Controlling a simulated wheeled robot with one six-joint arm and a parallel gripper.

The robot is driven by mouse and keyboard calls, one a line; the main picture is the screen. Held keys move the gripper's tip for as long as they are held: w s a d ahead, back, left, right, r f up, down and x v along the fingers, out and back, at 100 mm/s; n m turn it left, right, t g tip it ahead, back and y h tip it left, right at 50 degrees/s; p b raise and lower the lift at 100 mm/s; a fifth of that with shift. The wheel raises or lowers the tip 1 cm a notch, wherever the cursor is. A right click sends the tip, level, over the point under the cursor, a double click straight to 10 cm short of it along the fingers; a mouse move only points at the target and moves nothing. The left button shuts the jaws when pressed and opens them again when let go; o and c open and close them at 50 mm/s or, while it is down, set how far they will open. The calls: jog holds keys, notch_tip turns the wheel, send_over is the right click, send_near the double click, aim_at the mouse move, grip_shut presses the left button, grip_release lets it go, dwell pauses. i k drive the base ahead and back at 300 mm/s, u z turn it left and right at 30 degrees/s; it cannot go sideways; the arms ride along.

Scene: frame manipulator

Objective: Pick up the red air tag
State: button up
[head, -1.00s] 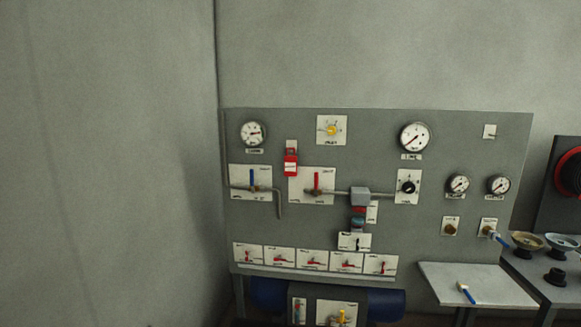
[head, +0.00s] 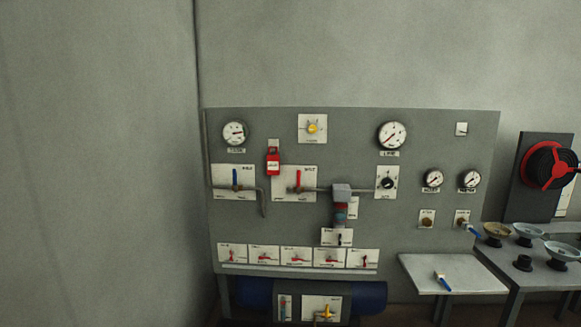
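A red tag (head: 273,161) with a white label hangs on the upper left part of the grey panel (head: 400,240), below a small white plate. It is left of and above a red-handled valve (head: 298,181). To its lower left is a blue-handled valve (head: 235,179). The lettering on the tag is too small to read. My gripper does not show in the head view.
Gauges, pipes and a row of red switches (head: 296,256) cover the panel. A small side table (head: 480,282) holds a blue-and-white tool (head: 442,281). A blue cylinder (head: 368,297) lies below the panel.

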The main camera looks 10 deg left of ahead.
aim_at(274, 161)
jog(key=z, duration=0.1)
jog(key=k, duration=0.3)
jog(key=z, duration=0.35)
jog(key=i, duration=1.65)
jog(key=u, duration=1.7)
jog(key=i, duration=0.95)
jog(key=u, duration=0.95)
